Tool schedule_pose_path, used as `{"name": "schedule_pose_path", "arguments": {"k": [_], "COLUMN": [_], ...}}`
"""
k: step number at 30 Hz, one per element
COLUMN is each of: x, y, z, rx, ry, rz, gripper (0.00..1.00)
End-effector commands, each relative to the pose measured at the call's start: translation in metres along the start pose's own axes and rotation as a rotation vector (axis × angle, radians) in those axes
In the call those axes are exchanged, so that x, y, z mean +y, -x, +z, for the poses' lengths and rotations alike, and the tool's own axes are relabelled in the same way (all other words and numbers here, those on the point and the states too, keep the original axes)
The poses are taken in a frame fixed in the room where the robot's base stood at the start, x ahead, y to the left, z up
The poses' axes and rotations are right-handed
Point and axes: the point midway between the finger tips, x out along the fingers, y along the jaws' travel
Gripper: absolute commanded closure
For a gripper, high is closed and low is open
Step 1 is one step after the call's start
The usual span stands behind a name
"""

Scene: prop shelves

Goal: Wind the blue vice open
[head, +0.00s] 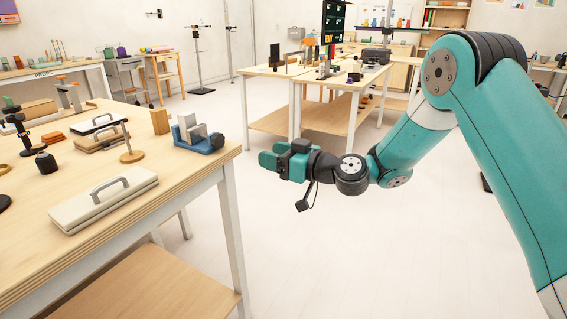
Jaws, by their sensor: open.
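The blue vice (203,143) stands near the right corner of the wooden table on the left, in the head view. It has a blue base and pale grey jaw blocks. A dark round part at its right end, by the table edge, may be the handle end; its detail is too small to tell. My gripper (268,160) is teal, to the right of the vice and past the table's edge, apart from the vice. Its fingers point left toward the vice. It is open and nothing shows between the fingers.
The table (200,185) also holds a cream case with a grey handle (104,198), a wooden block (160,121), a stand with a round wooden base (131,156) and a dark weight (46,162). The floor (330,255) right of the table is clear. Other tables stand farther back.

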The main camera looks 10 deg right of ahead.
Motion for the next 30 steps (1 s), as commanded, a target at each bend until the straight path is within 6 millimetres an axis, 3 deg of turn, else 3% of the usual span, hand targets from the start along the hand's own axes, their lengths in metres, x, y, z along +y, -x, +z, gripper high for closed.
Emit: {"name": "schedule_pose_path", "arguments": {"k": [7, 30], "x": [0.000, 0.000], "y": [0.022, 0.023], "z": [0.000, 0.000], "rx": [0.000, 0.000], "ry": [0.000, 0.000], "rz": [0.000, -0.001], "gripper": [0.47, 0.47]}}
